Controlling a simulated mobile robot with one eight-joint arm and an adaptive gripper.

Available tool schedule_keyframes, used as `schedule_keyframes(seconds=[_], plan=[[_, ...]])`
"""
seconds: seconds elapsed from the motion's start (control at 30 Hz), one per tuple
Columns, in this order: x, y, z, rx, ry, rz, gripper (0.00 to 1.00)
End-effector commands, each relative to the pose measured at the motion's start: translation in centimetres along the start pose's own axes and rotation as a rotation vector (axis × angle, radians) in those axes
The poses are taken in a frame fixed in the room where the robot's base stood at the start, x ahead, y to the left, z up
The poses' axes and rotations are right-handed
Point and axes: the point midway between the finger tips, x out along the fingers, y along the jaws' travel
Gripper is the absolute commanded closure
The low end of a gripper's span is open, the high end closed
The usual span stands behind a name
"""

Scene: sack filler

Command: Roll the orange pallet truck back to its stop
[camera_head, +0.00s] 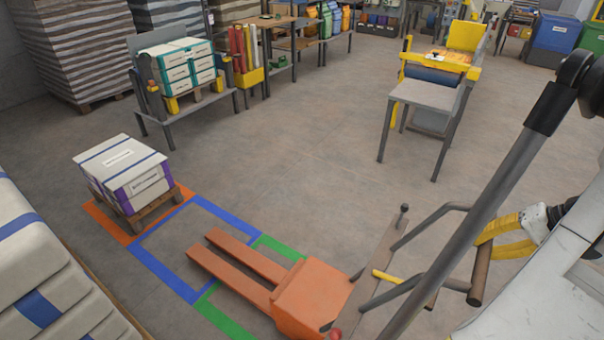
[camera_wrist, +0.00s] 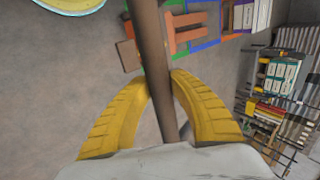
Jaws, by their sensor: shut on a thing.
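The orange pallet truck (camera_head: 310,295) stands on the floor at bottom centre in the head view. Its two forks (camera_head: 235,265) point to the upper left, across blue and green floor lines. It also shows in the wrist view (camera_wrist: 183,30), partly behind a bar. My gripper (camera_head: 483,245) is at the right, its yellow fingers around the brown handle bar (camera_head: 479,277). In the wrist view, my gripper (camera_wrist: 160,85) has this bar (camera_wrist: 152,45) between its fingers. A flat brown bar (camera_head: 378,250) lies behind the truck body; I cannot tell whether it is the stop.
A pallet with white and purple sacks (camera_head: 125,175) stands on orange floor lines beyond the fork tips. Stacked white sacks (camera_head: 45,275) fill the lower left. A bench with teal packs (camera_head: 185,70) and a yellow machine (camera_head: 435,75) stand farther back. The middle floor is clear.

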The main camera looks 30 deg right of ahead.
Motion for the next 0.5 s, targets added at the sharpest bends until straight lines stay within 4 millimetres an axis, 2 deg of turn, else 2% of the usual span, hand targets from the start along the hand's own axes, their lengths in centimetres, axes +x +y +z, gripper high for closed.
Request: schedule_keyframes(seconds=[0.03,0.5], plan=[[-0.7,1.1,0.1,0.006,-0.001,0.002,1.00],[-6.0,8.8,0.1,0.006,-0.001,0.001,1.00]])
